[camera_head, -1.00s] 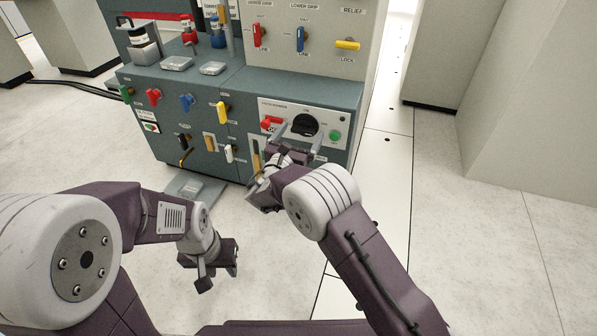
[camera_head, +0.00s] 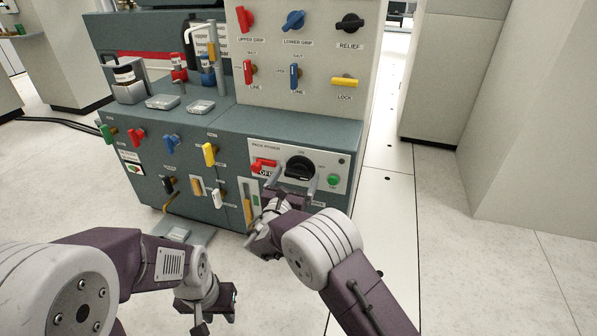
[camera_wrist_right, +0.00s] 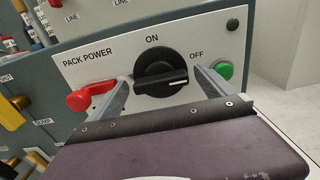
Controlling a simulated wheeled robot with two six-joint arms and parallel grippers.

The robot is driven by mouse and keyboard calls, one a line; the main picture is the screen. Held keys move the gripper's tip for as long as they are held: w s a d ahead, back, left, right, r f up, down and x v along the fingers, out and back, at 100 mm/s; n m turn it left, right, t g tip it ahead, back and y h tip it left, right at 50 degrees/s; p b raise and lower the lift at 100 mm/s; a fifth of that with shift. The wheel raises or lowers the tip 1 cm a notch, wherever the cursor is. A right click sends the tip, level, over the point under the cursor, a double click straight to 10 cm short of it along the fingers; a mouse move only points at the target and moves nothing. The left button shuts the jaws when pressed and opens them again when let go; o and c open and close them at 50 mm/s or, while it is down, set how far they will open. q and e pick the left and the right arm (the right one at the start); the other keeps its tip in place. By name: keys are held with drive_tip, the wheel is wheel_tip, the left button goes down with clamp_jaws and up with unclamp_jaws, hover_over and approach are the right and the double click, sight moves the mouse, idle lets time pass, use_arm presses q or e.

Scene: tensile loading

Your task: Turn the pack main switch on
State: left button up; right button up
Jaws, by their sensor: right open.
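The pack main switch is a black rotary knob (camera_head: 300,167) on the light PACK POWER plate (camera_head: 338,161) at the right of the cabinet front. In the right wrist view the knob (camera_wrist_right: 160,70) has a white mark pointing right, towards the OFF label; ON is printed above it. My right gripper (camera_head: 295,180) is open, with one finger on each side of the knob's lower part. Whether the fingers touch the knob cannot be told. My left gripper (camera_head: 207,303) hangs low at the left, away from the cabinet, its jaw state unclear.
A red handle (camera_wrist_right: 92,95) sits just left of the knob, and a green button (camera_wrist_right: 224,70) just right. Several coloured valve handles, such as a yellow one (camera_head: 209,153), stick out further left. Open pale floor (camera_head: 450,270) lies to the right.

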drive_tip(key=shift+s+r, duration=0.1)
drive_tip(key=shift+r, duration=0.05)
drive_tip(key=c, duration=1.4)
drive_tip(key=shift+r+p, duration=0.1)
drive_tip(key=shift+p, duration=0.3)
drive_tip(key=n+p, duration=0.8)
drive_tip(key=p, duration=0.2)
drive_tip(key=shift+a+p, duration=0.15)
drive_tip(key=shift+p, duration=0.15)
drive_tip(key=n+p, duration=0.2)
drive_tip(key=n, duration=0.2)
drive_tip(key=shift+a+n+p, duration=0.1)
drive_tip(key=shift+n+p, duration=0.3)
drive_tip(key=n, duration=0.1)
drive_tip(key=n+p, duration=0.1)
drive_tip(key=n, duration=0.1)
drive_tip(key=shift+f, duration=0.25)
drive_tip(key=shift+f+n+p, duration=0.1)
drive_tip(key=shift+n+p, duration=0.2)
drive_tip(key=shift+n, duration=0.8)
